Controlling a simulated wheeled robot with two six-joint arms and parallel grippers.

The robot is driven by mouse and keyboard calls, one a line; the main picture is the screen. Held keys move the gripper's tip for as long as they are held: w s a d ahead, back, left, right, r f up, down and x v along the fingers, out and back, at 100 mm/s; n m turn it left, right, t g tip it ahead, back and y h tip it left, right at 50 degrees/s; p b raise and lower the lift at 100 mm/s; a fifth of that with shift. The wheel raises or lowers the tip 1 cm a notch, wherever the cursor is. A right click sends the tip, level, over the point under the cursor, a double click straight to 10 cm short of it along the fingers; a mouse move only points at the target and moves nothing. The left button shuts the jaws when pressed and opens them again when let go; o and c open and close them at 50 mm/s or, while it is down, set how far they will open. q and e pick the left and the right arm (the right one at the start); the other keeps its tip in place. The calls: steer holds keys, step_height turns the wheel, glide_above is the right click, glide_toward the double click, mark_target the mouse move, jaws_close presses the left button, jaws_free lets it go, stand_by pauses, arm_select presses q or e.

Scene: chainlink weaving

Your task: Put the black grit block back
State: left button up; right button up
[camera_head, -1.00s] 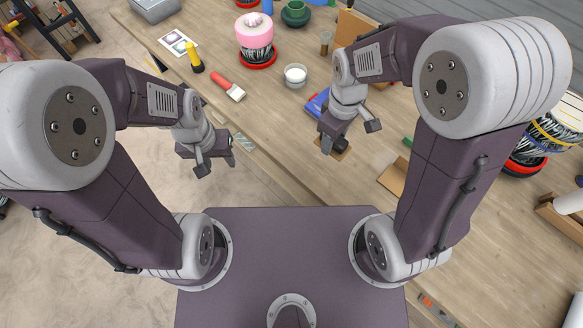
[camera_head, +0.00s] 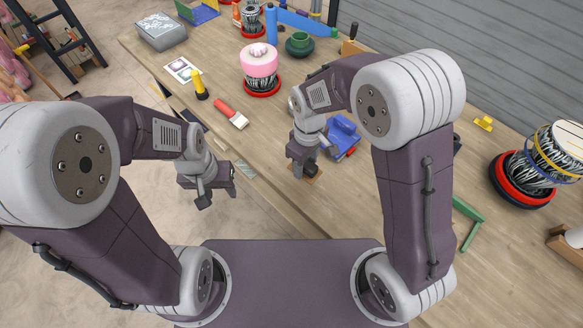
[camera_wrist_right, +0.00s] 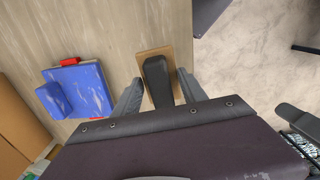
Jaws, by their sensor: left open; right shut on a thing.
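The black grit block (camera_wrist_right: 156,82) shows in the right wrist view between the two fingers of my right gripper (camera_wrist_right: 158,95), with a tan piece (camera_wrist_right: 152,56) under it. In the head view, my right gripper (camera_head: 309,164) is shut on the block near the table's front edge, left of a blue object. The block is mostly hidden there, and the tan piece (camera_head: 313,176) shows below the fingers. I cannot tell whether the tan piece touches the table. My left gripper (camera_head: 218,194) is open and empty, out past the table's front edge.
The blue object (camera_head: 341,134) with red parts lies close to my right gripper. A red-handled brush (camera_head: 232,115), a yellow torch (camera_head: 199,86) and a pink-topped drum (camera_head: 260,64) stand or lie farther back. A green bracket (camera_head: 468,222) lies at right.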

mark_target(292, 176)
steer(key=a+f, duration=0.1)
steer(key=w+a, duration=0.1)
steer(key=w+a+f, duration=0.1)
steer(key=shift+a+f, duration=0.3)
steer(key=shift+a, duration=0.05)
step_height(292, 176, down, 3)
steer(key=shift+r+p, duration=0.1)
steer(key=shift+p, duration=0.8)
steer(key=shift+f, duration=0.35)
steer(key=shift+w, duration=0.1)
steer(key=shift+f, duration=0.15)
steer(key=shift+f+b, duration=0.25)
steer(key=shift+b, duration=0.1)
steer(key=o, duration=1.4)
steer(key=shift+o, duration=0.2)
steer(key=shift+r, duration=0.1)
